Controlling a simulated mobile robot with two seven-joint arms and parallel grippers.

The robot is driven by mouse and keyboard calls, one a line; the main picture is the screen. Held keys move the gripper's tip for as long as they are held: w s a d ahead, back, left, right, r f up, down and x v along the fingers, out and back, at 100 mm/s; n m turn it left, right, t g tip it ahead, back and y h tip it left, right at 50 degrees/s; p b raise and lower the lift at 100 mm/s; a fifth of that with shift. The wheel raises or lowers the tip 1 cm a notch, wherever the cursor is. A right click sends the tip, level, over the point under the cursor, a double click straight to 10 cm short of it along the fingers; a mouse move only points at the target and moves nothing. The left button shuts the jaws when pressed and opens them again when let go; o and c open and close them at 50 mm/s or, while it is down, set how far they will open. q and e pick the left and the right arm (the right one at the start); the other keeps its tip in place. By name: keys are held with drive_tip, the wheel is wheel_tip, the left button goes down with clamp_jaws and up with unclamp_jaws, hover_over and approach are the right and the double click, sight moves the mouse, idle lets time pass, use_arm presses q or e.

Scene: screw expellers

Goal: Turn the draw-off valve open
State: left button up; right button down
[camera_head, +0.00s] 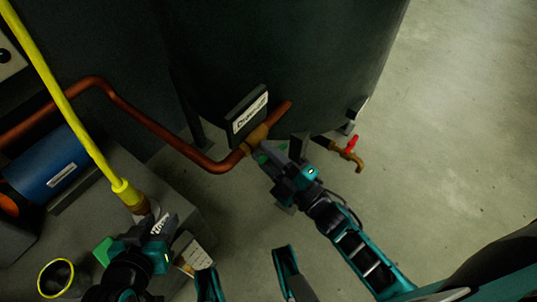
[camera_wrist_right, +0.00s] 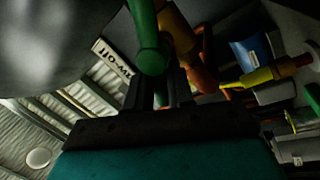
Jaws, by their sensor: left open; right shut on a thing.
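The draw-off valve (camera_head: 257,133) is a brass fitting on the copper pipe by the dark tank, under a dark plate with a white label (camera_head: 249,113). Its green handle (camera_wrist_right: 150,45) shows large in the right wrist view, and the label's end reads "w-off" there. My right gripper (camera_head: 279,155) is shut on the green handle, and its fingers hide much of it in the head view. My left gripper (camera_head: 150,232) is open at the lower left, near the brass end of a yellow hose (camera_head: 124,190), apart from the valve.
The dark tank (camera_head: 290,50) fills the upper middle. A small brass tap with a red handle (camera_head: 352,145) sticks out right of my right gripper. A copper pipe (camera_head: 145,120) runs left past a blue cylinder (camera_head: 48,165). A yellow-rimmed cup (camera_head: 56,278) stands lower left. Floor at right is clear.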

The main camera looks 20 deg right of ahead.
drive_tip(key=n+y+b, duration=0.1)
drive_tip(key=n, duration=0.1)
drive_tip(key=f+n, duration=0.1)
drive_tip(key=n, duration=0.1)
drive_tip(key=shift+s+a+g+y+b, duration=0.1)
drive_tip(key=shift+g+y+b, duration=0.2)
drive_tip(key=shift+y+b, duration=0.1)
drive_tip(key=shift+f+n, duration=0.2)
drive_tip(key=shift+n, duration=0.8)
use_arm(q)
drive_tip(key=shift+w+d+f+h+b, duration=0.3)
drive_tip(key=shift+w+d+f+b, duration=0.05)
drive_tip(key=shift+d+f+b, duration=0.2)
use_arm(e)
drive_tip(key=shift+n+g+y, duration=0.3)
drive_tip(key=shift+n+y, duration=0.2)
drive_tip(key=shift+n, duration=0.2)
use_arm(q)
drive_tip(key=shift+a, duration=0.1)
use_arm(e)
drive_tip(key=c, duration=1.1)
unclamp_jaws()
use_arm(q)
drive_tip(key=shift+s+a+p, duration=0.1)
drive_tip(key=shift+a+p, duration=0.05)
drive_tip(key=shift+p, duration=0.35)
use_arm(e)
drive_tip(key=v, duration=1.3)
use_arm(q)
drive_tip(key=shift+r, duration=0.15)
